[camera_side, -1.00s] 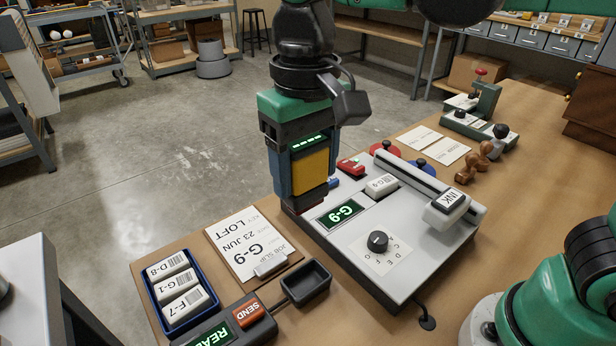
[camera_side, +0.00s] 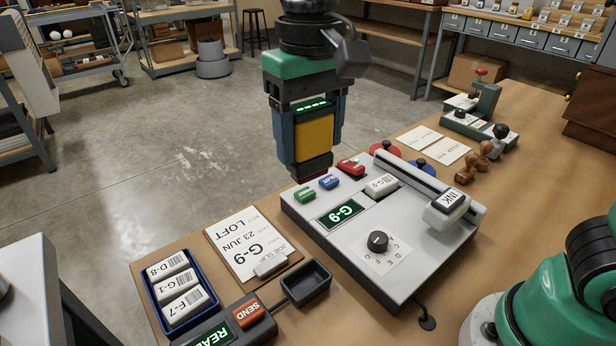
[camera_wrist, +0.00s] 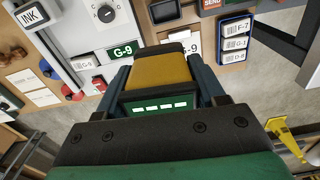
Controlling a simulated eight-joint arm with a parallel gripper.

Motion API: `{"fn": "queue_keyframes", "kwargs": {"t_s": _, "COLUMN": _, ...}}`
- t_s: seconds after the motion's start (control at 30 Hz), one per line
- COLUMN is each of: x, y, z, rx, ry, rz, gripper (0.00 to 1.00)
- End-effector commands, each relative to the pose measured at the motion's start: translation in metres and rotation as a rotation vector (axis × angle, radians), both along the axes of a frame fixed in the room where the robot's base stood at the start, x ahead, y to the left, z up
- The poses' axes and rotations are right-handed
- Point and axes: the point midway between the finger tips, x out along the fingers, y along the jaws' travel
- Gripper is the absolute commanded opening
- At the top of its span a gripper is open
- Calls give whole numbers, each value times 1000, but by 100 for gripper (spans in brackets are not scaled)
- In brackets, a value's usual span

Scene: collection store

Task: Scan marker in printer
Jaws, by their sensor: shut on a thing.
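My gripper (camera_side: 308,168) is shut on a yellow-and-black block-shaped device (camera_side: 314,140), which hangs in the air beyond the printer's left far corner. In the wrist view the device (camera_wrist: 160,70) sits between both fingers, with a green display of dashes near it. The grey printer (camera_side: 345,250) has a lit G-9 display (camera_side: 341,214) and a knob (camera_side: 378,241). A white marker labelled G-9 (camera_side: 382,185) lies on the printer, apart from the device. It also shows in the wrist view (camera_wrist: 86,63).
An arm labelled INK (camera_side: 447,201) crosses the printer's right side. A blue tray (camera_side: 207,313) holds three markers. An empty black cradle (camera_side: 305,284) and a job slip (camera_side: 245,240) lie nearby.

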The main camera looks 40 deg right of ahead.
Motion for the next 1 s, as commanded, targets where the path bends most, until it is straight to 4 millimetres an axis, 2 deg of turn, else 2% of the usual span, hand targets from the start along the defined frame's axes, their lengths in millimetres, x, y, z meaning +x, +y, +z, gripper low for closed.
{"fn": "queue_keyframes", "kwargs": {"t_s": 0.17, "x": 32, "y": -59, "z": -22, "rx": 0, "ry": 0, "rz": -227, "gripper": 29}}
{"fn": "queue_keyframes", "kwargs": {"t_s": 0.23, "x": 41, "y": -89, "z": -32, "rx": 0, "ry": -1, "rz": -330, "gripper": 29}}
{"fn": "queue_keyframes", "kwargs": {"t_s": 0.4, "x": 49, "y": -156, "z": -54, "rx": 0, "ry": -1, "rz": -547, "gripper": 29}}
{"fn": "queue_keyframes", "kwargs": {"t_s": 0.5, "x": 47, "y": -184, "z": -63, "rx": 0, "ry": -1, "rz": -638, "gripper": 29}}
{"fn": "queue_keyframes", "kwargs": {"t_s": 0.6, "x": 45, "y": -202, "z": -69, "rx": 0, "ry": -1, "rz": -695, "gripper": 29}}
{"fn": "queue_keyframes", "kwargs": {"t_s": 0.7, "x": 43, "y": -210, "z": -74, "rx": 0, "ry": -1, "rz": -720, "gripper": 29}}
{"fn": "queue_keyframes", "kwargs": {"t_s": 1.0, "x": 43, "y": -210, "z": -101, "rx": 0, "ry": -1, "rz": -723, "gripper": 29}}
